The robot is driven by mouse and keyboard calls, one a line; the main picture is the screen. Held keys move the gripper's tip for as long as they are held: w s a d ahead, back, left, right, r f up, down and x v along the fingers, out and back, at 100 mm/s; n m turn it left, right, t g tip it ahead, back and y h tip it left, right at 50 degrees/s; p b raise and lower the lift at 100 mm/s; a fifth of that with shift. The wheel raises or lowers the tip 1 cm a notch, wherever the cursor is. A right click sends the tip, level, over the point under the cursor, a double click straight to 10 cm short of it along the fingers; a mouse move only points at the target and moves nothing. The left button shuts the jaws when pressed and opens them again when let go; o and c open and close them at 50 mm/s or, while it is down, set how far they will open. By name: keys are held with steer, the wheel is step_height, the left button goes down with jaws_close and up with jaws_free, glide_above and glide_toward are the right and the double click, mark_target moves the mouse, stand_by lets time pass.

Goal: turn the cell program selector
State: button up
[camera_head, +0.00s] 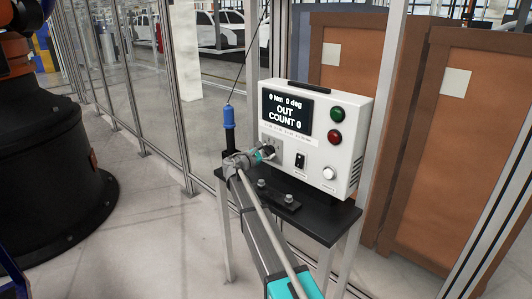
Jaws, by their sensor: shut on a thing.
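A white control box (317,150) stands on a small black-topped stand. Its display (287,108) reads "0 Nm 0 deg OUT COUNT 0". The dark selector knob (269,150) is at the lower left of its front face, on a grey plate (274,143). My gripper (263,154) reaches up from below and is shut on this knob. The fingertips hide much of the knob, so I cannot tell its exact position. My arm extends from the bottom of the view up to the box.
A blue-topped tool (229,125) hangs on a cable at left. The stand's black top (325,217) carries a bolted bar (277,196). Brown crates (460,150) stand behind.

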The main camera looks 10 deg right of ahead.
steer(key=shift+d, duration=0.1)
steer(key=shift+m, duration=1.3)
steer(key=m, duration=0.5)
steer(key=shift+d, duration=0.15)
steer(key=o, duration=1)
steer(key=shift+d+f, duration=0.1)
steer(key=shift+o, duration=0.7)
